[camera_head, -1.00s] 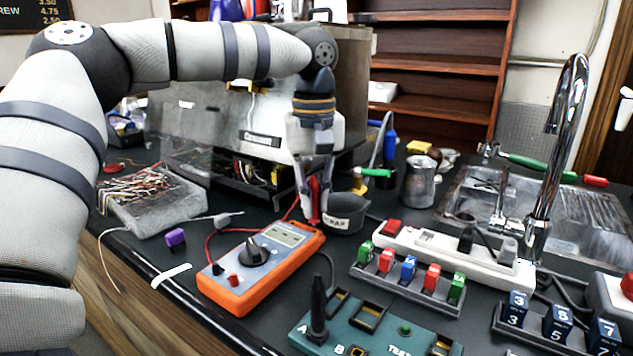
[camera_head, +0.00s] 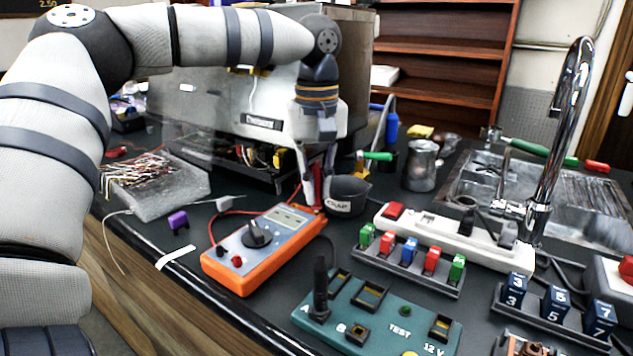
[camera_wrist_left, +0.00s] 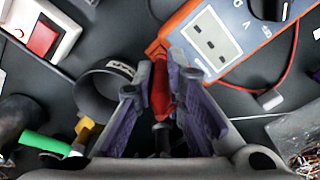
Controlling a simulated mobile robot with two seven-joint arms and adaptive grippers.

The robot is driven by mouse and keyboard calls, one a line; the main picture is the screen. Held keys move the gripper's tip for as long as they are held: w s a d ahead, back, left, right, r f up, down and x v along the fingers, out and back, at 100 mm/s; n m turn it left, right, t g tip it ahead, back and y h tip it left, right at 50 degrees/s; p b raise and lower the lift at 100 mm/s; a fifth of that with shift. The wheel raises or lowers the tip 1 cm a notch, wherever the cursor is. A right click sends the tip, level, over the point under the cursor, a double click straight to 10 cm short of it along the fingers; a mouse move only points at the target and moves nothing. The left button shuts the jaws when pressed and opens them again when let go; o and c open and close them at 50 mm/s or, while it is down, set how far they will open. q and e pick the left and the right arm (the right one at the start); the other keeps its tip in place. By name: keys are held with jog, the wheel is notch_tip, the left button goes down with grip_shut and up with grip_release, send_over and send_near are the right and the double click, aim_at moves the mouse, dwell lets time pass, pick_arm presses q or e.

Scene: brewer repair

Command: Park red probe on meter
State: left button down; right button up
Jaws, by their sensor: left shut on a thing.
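The orange meter (camera_head: 283,249) with a grey face and dark dial lies on the dark counter. Its far end also shows in the wrist view (camera_wrist_left: 247,42). My left gripper (camera_head: 317,203) points down at the meter's far right corner. It is shut on the red probe (camera_head: 318,184). In the wrist view the red probe (camera_wrist_left: 160,92) stands between the purple-padded fingers (camera_wrist_left: 163,85), its end close to an orange piece (camera_wrist_left: 154,48) at the meter's corner. I cannot tell whether they touch. My right gripper is not in view.
The dark scrap cup (camera_head: 347,196) stands just right of my left gripper. The open brewer (camera_head: 225,112) is behind it. A power strip (camera_head: 445,238), a rack of coloured blocks (camera_head: 408,273) and a teal test board (camera_head: 375,312) lie to the right and in front.

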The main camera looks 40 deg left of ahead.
pick_arm(q)
jog(key=shift+f, duration=0.7)
dwell(1.1)
jog(key=c, duration=1.6)
grip_release()
jog(key=shift+o, duration=0.2)
jog(key=shift+r, duration=0.1)
notch_tip(320, 180, up, 12)
jog(key=shift+f, duration=0.1)
